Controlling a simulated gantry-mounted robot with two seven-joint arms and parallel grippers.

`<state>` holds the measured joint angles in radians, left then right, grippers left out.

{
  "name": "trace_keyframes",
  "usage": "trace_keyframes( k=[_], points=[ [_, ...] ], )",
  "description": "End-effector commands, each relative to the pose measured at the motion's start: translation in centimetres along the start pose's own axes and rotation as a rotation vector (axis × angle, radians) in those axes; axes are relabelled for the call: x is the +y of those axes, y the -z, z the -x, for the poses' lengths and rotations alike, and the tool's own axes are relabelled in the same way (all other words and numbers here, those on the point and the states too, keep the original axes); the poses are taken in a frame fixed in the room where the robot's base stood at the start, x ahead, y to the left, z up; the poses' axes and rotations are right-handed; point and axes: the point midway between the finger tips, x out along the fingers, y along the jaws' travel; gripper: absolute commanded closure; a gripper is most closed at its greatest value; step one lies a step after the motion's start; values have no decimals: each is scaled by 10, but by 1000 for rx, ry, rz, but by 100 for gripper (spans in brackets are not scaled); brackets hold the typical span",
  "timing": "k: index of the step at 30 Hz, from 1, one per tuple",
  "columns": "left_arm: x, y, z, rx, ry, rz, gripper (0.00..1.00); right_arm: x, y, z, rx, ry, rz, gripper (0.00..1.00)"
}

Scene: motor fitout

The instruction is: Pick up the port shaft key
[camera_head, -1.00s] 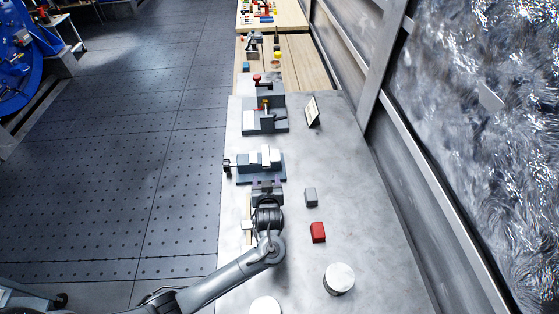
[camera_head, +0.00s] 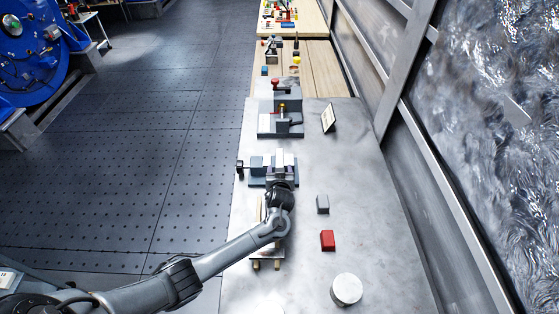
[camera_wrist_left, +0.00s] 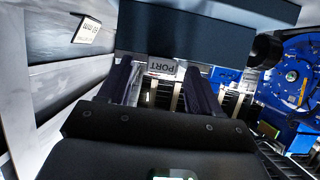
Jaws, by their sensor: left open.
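My left gripper (camera_head: 280,174) is over the near side of a grey-blue vise-like fixture (camera_head: 257,169) on the bench. In the left wrist view the gripper (camera_wrist_left: 160,88) has its two dark fingers apart, with a gap between them. A small pale plate marked PORT (camera_wrist_left: 162,66) shows upside down beyond the fingertips, below a large dark blue block (camera_wrist_left: 190,45). I cannot pick out the port shaft key for certain; the gripper covers part of the fixture in the head view. My right gripper is not in view.
A grey block (camera_head: 322,204), a red block (camera_head: 327,240) and a white round piece (camera_head: 346,289) stand on the bench to the right of my arm. A second fixture (camera_head: 281,125) and a small sign (camera_head: 328,118) are farther back. The bench between is clear.

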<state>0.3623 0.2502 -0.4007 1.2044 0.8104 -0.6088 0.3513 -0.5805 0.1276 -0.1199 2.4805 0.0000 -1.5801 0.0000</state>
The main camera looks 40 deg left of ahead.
Motion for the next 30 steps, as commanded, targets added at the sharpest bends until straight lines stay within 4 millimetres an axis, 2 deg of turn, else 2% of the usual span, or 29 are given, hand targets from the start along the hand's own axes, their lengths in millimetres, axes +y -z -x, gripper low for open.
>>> trace_keyframes(
  k=[8, 11, 21, 30],
  points=[
    [0, 0, -3, -1, 0, 0, 36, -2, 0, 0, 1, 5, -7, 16],
    [0, 0, -3, -1, 0, 0, 48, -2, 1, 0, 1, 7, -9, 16],
    [0, -1, -3, -1, 0, 0, 100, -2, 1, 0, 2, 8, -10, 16],
    [0, 2, -3, 2, -1, 2, 100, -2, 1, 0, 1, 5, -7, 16]
  ],
)
